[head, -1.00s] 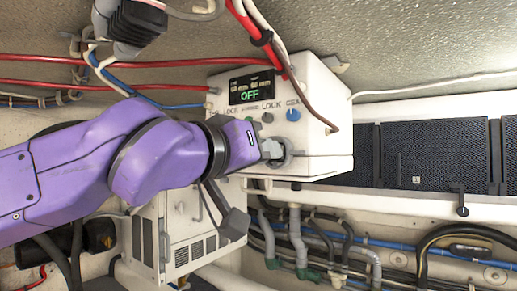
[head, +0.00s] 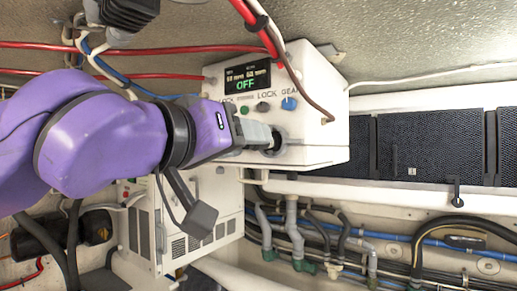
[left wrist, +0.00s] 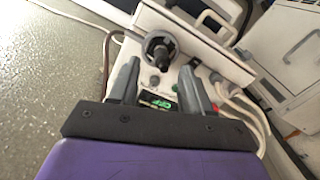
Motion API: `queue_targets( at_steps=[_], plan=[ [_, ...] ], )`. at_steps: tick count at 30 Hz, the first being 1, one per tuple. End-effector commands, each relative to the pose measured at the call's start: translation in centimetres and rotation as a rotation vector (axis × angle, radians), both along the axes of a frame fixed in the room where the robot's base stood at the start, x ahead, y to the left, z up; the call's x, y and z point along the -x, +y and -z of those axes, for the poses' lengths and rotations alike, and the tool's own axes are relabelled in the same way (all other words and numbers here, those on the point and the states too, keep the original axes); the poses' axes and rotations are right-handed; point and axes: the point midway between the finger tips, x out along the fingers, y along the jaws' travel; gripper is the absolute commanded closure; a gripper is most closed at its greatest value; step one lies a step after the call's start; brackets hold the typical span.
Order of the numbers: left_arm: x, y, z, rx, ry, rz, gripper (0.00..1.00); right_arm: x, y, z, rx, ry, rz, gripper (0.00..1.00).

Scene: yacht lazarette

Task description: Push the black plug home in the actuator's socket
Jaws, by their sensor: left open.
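The actuator is a white box (head: 318,105) with a display reading OFF. Its round grey socket (left wrist: 160,45) faces my left gripper in the left wrist view. The black plug (left wrist: 162,60) sticks out of the socket's middle; how deep it sits I cannot tell. In the head view the socket (head: 281,141) shows just beyond my fingertips, and the plug is mostly hidden. My left gripper (head: 262,137) is open and empty, its fingers pointing at the socket. In the left wrist view its fingertips (left wrist: 158,70) stand apart on either side of the plug's line. My right gripper is out of view.
A blue knob (head: 289,103) and small buttons sit above the socket. Dark panels (head: 430,145) line the right wall.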

Motion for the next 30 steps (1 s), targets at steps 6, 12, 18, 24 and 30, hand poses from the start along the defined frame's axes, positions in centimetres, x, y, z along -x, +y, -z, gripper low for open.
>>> queue_targets(
  at_steps=[6,12,18,24,30],
  plan=[
    [3.6,2.7,0.2,0.002,0.000,0.001,0.52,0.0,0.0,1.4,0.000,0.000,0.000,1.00],
    [4.5,3.3,0.1,-0.001,0.001,0.000,0.52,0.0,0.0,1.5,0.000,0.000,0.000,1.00],
    [4.5,3.3,0.0,-0.001,0.001,0.000,0.52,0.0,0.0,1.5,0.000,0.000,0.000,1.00],
    [4.5,3.3,0.0,-0.001,0.001,0.000,0.52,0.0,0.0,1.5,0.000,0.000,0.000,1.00],
    [2.3,2.8,3.1,-0.012,0.059,-0.030,0.52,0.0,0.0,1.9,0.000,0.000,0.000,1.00]
  ],
)
